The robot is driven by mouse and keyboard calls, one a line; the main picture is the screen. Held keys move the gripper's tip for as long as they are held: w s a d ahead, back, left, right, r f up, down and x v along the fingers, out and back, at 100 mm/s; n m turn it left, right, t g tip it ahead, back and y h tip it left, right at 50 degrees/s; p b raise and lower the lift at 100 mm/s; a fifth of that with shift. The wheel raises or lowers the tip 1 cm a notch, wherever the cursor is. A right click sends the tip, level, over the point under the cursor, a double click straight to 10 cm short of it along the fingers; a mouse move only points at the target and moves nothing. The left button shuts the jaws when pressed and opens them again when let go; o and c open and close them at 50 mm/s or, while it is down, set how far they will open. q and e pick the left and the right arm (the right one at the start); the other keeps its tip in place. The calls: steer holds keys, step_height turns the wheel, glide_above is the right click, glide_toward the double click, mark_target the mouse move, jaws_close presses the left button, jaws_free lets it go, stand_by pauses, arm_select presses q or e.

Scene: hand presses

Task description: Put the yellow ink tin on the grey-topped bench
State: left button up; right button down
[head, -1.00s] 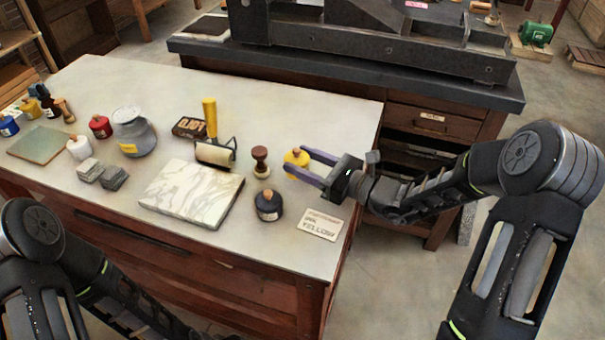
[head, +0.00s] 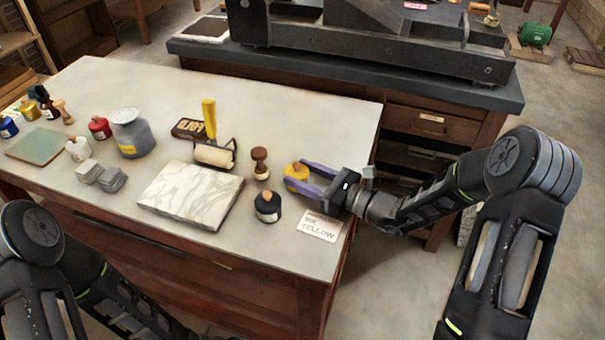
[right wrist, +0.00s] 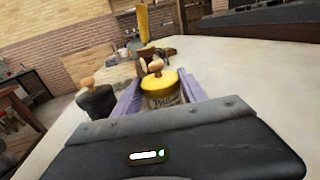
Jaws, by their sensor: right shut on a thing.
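The yellow ink tin (head: 294,176), with a cork-coloured knob on its lid, is between the purple fingers of my right gripper (head: 300,178). The right wrist view shows the tin (right wrist: 161,90) upright with a finger on each side and a label on its front. My right gripper is shut on it. The tin is at or just above the pale grey top of the bench (head: 270,105), near its right edge; I cannot tell whether it touches. My left arm shows at lower left, but its gripper is out of view.
A black tin (head: 268,207) and a wooden stamp handle (head: 260,163) stand close left of the yellow tin. A card reading YELLOW (head: 320,226) lies just in front. A marble slab (head: 190,196) and a roller (head: 213,153) are further left. A dark-topped press bench (head: 350,75) stands behind.

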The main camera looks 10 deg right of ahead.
steer(key=shift+s+f+b, duration=0.3)
steer(key=shift+f+b, duration=0.05)
steer(key=shift+f, duration=0.3)
steer(key=c, duration=0.6)
jaws_free()
steer(key=shift+f, duration=0.2)
steer(key=shift+c, duration=0.2)
steer(key=shift+r, duration=0.1)
steer(key=shift+r+p, duration=0.55)
steer(key=shift+p, duration=0.05)
steer(key=b+v, duration=0.1)
steer(key=v, duration=0.9)
steer(key=shift+s+d+r, duration=0.15)
steer(key=shift+d+r, duration=0.05)
steer(key=shift+d, duration=0.2)
steer(key=shift+s+d+r, duration=0.1)
steer(key=shift+s+d, duration=0.2)
steer(key=shift+s, duration=0.05)
